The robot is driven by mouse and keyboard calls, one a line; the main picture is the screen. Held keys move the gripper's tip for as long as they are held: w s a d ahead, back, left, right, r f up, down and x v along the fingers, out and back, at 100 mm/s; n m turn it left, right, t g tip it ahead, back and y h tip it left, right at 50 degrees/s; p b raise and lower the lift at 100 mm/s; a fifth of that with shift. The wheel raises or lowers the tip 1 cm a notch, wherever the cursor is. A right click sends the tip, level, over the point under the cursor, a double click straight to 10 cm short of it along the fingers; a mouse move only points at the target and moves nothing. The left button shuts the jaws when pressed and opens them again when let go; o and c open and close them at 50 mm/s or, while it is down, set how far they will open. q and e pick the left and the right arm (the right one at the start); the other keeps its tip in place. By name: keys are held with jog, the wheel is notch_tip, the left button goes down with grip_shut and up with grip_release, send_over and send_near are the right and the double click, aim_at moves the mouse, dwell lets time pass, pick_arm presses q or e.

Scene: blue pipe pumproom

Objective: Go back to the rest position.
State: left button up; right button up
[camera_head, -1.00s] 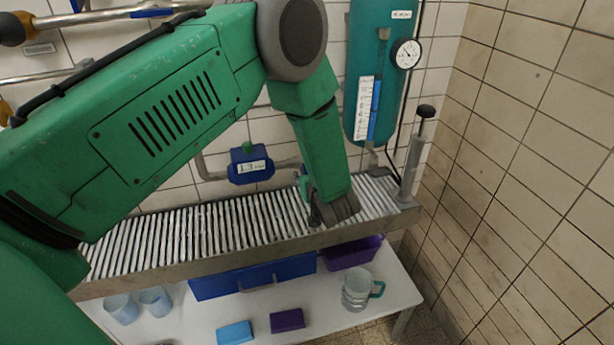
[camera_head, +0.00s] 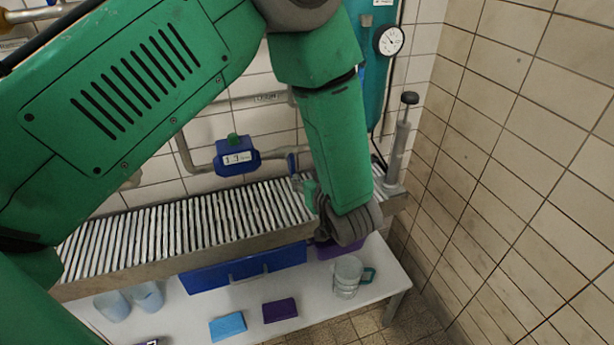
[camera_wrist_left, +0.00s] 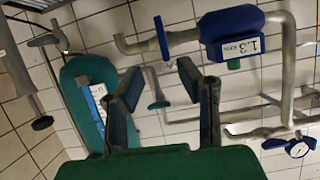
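My green left arm reaches across the head view from the left and bends down over the slatted conveyor (camera_head: 190,220). My left gripper (camera_head: 345,228) is dark grey and hangs at the right end of the conveyor, seen from above and behind, with its fingertips mostly hidden. In the left wrist view my left gripper (camera_wrist_left: 160,75) shows two dark fingers spread apart with nothing between them. Behind the fingers are the tiled wall and a pipe. My right gripper is in neither view.
A blue meter (camera_head: 237,156), a teal tank (camera_head: 376,95) with a gauge (camera_head: 389,40) and a hand pump (camera_head: 401,140) stand along the wall. Below, a white table (camera_head: 300,325) bears a glass jug (camera_head: 348,275), a light blue block (camera_head: 228,326) and a purple block (camera_head: 280,310). A tiled wall closes the right side.

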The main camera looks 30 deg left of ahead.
pick_arm(q)
jog(key=shift+a, duration=0.1)
jog(key=shift+f, duration=0.1)
jog(key=s+f+m+g+h+b, duration=0.1)
jog(key=s+f+m+h+b, duration=0.2)
jog(key=s+f, duration=0.5)
jog(key=s+f+m+g+h+b, duration=0.15)
jog(key=s+f+m+h, duration=0.25)
jog(key=f, duration=0.8)
jog(key=s+f+m+g+h+b, duration=0.1)
jog(key=s+f+g+b, duration=0.1)
jog(key=s, duration=0.8)
jog(key=s+f+m+g+h+b, duration=0.1)
jog(key=s+f, duration=0.4)
jog(key=s, duration=0.5)
jog(key=m+g+h, duration=0.1)
jog(key=g, duration=0.1)
jog(key=shift+g+b, duration=0.35)
jog(key=shift+b, duration=0.05)
